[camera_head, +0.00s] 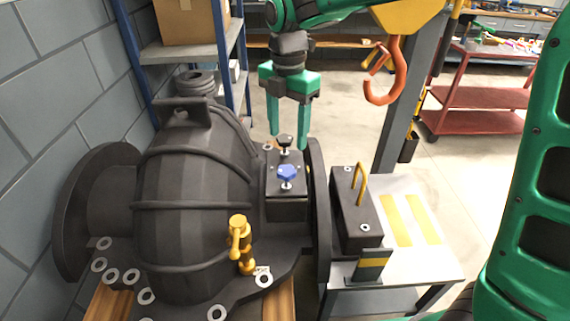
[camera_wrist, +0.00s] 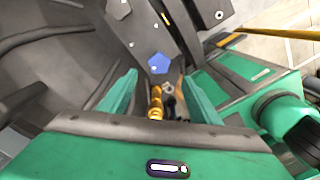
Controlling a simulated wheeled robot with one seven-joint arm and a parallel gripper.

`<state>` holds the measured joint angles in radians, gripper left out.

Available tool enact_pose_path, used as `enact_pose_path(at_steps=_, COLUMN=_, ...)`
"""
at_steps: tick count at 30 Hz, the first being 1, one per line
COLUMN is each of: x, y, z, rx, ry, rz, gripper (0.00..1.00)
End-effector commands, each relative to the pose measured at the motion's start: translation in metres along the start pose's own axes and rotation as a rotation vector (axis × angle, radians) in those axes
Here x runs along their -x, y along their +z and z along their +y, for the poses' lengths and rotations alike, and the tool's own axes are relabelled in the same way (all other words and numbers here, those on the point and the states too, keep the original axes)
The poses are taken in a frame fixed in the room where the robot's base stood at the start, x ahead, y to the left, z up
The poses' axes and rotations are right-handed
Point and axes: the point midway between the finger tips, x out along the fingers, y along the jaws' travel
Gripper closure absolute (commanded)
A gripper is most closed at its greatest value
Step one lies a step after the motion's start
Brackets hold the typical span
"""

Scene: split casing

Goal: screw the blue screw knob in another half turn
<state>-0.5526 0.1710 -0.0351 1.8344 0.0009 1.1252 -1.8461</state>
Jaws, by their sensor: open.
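The blue screw knob (camera_head: 287,173) is a faceted knob on a small dark block (camera_head: 286,207) of the casing. In the wrist view the blue knob (camera_wrist: 159,63) shows beyond the fingertips, roughly centred between them. The fingers look apart from the blue knob. The knob's thread is mostly hidden.
The dark casing (camera_head: 195,180) bulges on the left. A brass valve (camera_head: 240,245) stands in front. A dark box with a yellow handle (camera_head: 358,178) sits right, on a light table (camera_head: 428,262). An orange hook (camera_head: 383,85) hangs close to the right of my gripper.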

Motion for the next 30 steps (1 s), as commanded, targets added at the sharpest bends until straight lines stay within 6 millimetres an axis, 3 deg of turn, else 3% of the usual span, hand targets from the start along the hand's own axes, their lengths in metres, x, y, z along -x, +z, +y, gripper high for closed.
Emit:
enact_pose_path(at_steps=5, x=-0.015, y=-0.002, z=0.003, rx=0.024, ry=-0.003, rz=0.001, gripper=0.43)
enact_pose_path(at_steps=18, x=-0.088, y=-0.001, z=0.001, rx=0.016, ry=-0.003, rz=0.001, gripper=0.43)
enact_pose_path(at_steps=24, x=-0.104, y=0.0, z=0.001, rx=0.015, ry=-0.002, rz=0.001, gripper=0.43)
enact_pose_path(at_steps=30, x=-0.108, y=0.0, z=0.002, rx=0.015, ry=0.0, rz=0.0, gripper=0.43)
